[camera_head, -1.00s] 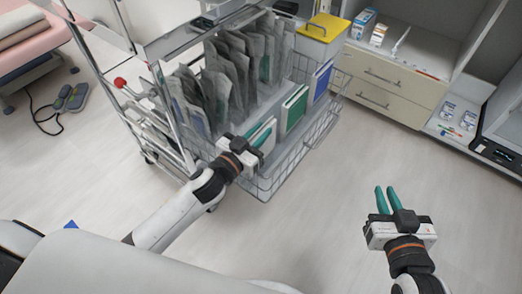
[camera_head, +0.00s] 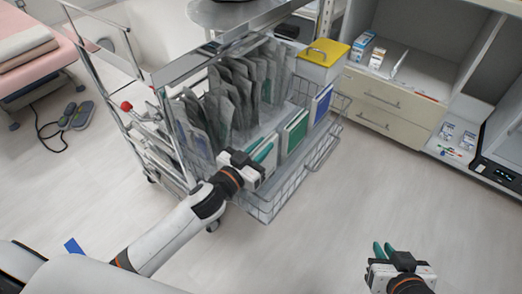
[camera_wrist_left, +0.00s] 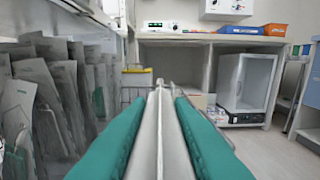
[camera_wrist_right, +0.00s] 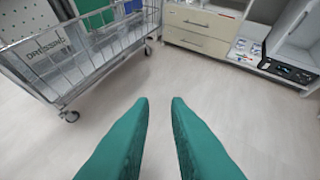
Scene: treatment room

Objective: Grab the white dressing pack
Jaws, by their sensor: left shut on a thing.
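The white dressing pack (camera_wrist_left: 150,140) stands on edge between the teal fingers of my left gripper (camera_head: 264,155), which is shut on it. In the left wrist view it is a thin pale slab running away between the fingers. In the head view the fingers and gripper body hide most of it, at the front of the wire basket (camera_head: 268,208). I cannot tell whether it touches the basket floor. My right gripper (camera_head: 384,250) is open and empty, low over bare floor. Its parted fingertips also show in the right wrist view (camera_wrist_right: 160,100).
Grey pouches (camera_head: 232,95) fill the basket's left part. A green pack (camera_head: 293,133) and a blue pack (camera_head: 321,105) stand behind my left gripper. A yellow-lidded box (camera_head: 324,53) is at the back. A metal top (camera_head: 240,12) overhangs the cart. Floor at right is clear.

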